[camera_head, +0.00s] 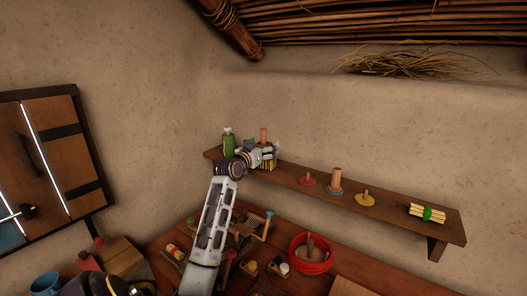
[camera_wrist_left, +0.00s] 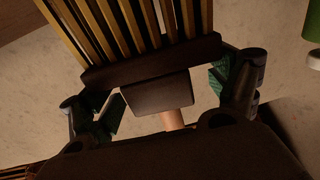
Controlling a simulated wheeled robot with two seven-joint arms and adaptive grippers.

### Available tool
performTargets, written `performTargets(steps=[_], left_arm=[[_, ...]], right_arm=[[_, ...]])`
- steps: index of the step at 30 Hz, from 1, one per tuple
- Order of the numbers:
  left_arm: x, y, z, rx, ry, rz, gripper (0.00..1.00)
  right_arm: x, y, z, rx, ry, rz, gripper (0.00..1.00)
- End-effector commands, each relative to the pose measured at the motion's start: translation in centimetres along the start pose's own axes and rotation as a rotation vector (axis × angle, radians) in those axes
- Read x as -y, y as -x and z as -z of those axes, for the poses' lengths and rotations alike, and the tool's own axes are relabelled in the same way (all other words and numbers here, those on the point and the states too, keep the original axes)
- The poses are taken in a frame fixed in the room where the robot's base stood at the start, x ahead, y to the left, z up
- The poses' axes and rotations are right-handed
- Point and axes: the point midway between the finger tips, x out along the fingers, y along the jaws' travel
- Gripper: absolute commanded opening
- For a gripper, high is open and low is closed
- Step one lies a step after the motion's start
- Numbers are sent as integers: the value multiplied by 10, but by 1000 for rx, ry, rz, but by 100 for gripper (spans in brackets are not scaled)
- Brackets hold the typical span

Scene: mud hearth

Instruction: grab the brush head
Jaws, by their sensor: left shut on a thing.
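The brush head (camera_wrist_left: 155,50) has a dark wooden block with a row of yellow-brown bristles, which point up in the left wrist view. In the head view the brush head (camera_head: 267,165) shows as a small striped yellow and dark patch at the left part of the wall shelf, partly hidden by my gripper. My left gripper (camera_head: 264,153) is there, shut on the brush head. In the left wrist view its green-padded fingers stand at both ends of the wooden block. My right gripper is not in view.
A green bottle (camera_head: 228,143) and an upright peg (camera_head: 263,135) stand close to my left gripper on the shelf (camera_head: 315,188). Further right are pegged discs and a yellow bundle (camera_head: 420,211). A red bowl (camera_head: 311,267) and small items crowd the table below.

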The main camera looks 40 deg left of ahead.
Motion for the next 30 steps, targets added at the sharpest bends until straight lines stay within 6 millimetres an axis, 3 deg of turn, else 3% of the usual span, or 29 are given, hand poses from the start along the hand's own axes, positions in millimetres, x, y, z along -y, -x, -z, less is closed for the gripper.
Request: performTargets(steps=[18, 30], left_arm=[[1, 0, 80, -4, -1, 2, 61], [1, 0, 94, -2, 1, 2, 61]], right_arm=[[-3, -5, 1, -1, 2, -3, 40], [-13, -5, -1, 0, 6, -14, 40]])
